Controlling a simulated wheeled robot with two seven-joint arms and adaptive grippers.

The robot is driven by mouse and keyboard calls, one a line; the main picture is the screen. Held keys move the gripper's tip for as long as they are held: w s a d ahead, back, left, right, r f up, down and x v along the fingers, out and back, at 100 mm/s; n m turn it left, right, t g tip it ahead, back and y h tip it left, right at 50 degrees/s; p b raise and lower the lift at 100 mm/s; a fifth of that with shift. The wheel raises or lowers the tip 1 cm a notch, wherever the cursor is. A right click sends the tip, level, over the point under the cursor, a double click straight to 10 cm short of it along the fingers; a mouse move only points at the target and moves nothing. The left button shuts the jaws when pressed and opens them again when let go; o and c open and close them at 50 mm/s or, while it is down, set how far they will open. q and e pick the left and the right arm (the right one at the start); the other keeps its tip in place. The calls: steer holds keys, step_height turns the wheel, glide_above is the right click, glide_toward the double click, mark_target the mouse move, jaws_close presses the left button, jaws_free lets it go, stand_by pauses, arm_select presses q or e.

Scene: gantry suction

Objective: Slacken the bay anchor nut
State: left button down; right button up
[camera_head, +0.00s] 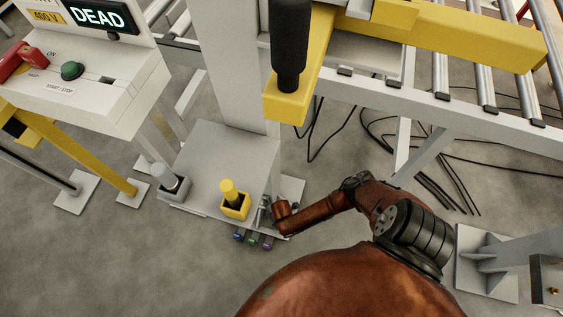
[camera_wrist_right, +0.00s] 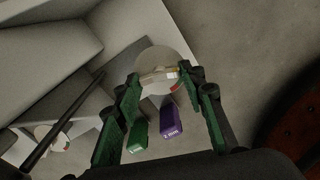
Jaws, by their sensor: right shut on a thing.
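My right gripper (camera_head: 266,208) is low at the front right corner of the grey column base, reached by my brown arm. In the right wrist view its green fingers (camera_wrist_right: 160,77) close on a small pale piece (camera_wrist_right: 158,76) with yellow and red marks. A pale round disc (camera_wrist_right: 150,60) shows behind that piece. Whether the held piece is the anchor nut or a tool on it, I cannot tell. A green tag (camera_wrist_right: 138,135) and a purple tag (camera_wrist_right: 171,119) marked like "2 mm" lie just below the fingertips. My left gripper is in neither view.
The grey base (camera_head: 225,155) carries a yellow-capped block (camera_head: 234,200) and a grey-capped block (camera_head: 170,182). A control box (camera_head: 85,85) reading DEAD stands at the left. A yellow beam (camera_head: 440,35) and rollers are above. Black cables (camera_head: 435,180) lie on the floor at right.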

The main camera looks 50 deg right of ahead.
steer(key=o, duration=1.2)
steer(key=shift+c, duration=0.2)
step_height(320, 180, up, 12)
